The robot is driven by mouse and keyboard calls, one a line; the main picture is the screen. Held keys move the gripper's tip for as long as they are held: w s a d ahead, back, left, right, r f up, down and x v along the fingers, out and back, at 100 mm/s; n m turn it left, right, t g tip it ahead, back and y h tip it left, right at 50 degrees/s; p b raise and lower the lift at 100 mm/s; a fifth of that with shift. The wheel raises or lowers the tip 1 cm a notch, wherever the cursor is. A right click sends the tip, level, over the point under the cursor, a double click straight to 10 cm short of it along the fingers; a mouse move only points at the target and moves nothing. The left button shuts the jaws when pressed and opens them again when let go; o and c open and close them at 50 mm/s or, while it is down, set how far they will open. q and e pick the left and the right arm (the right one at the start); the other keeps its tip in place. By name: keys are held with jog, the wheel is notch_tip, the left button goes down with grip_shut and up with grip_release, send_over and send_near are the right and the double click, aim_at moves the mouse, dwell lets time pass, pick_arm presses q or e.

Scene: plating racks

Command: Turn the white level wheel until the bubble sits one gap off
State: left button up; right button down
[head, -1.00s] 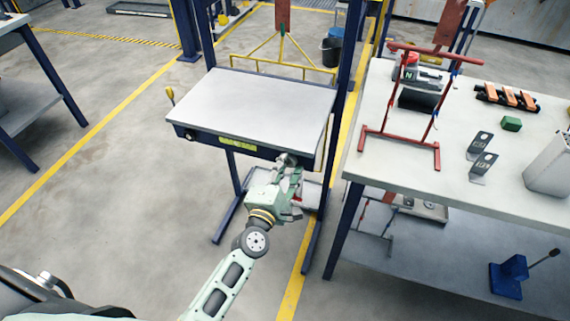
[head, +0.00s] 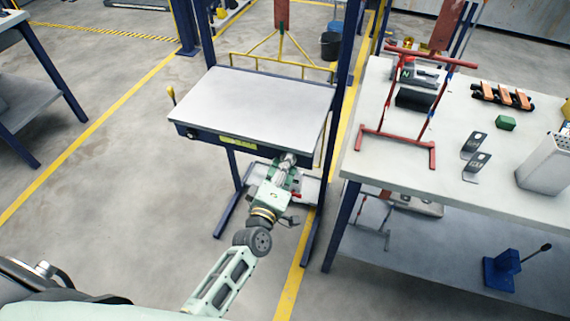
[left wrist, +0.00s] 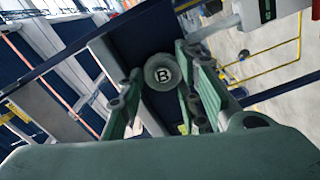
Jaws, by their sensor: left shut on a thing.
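A round, pale grey-white wheel marked "B" (left wrist: 162,76) sits between my left gripper's fingers in the left wrist view. My left gripper (head: 287,163) is at the right end of the front edge of a grey-topped table (head: 255,100) and is shut on this wheel. In the head view the gripper mostly hides the wheel. A yellow-green strip (head: 238,142) is on the table's dark front edge, left of the gripper; I cannot make out a bubble or its marks. My right gripper is not in view.
A dark knob (head: 191,134) is at the front edge's left end, and a yellow-topped lever (head: 171,94) at the left side. A white workbench (head: 400,185) with a red rack (head: 434,110) stands close on the right. Floor to the left is clear.

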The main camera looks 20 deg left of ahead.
pick_arm(q)
jog(key=shift+w+r, duration=0.15)
jog(key=shift+r, duration=0.3)
jog(key=o, duration=0.9)
jog(key=shift+o, duration=0.9)
jog(key=shift+f, duration=0.15)
jog(key=shift+f, duration=0.1)
jog(key=s, duration=0.8)
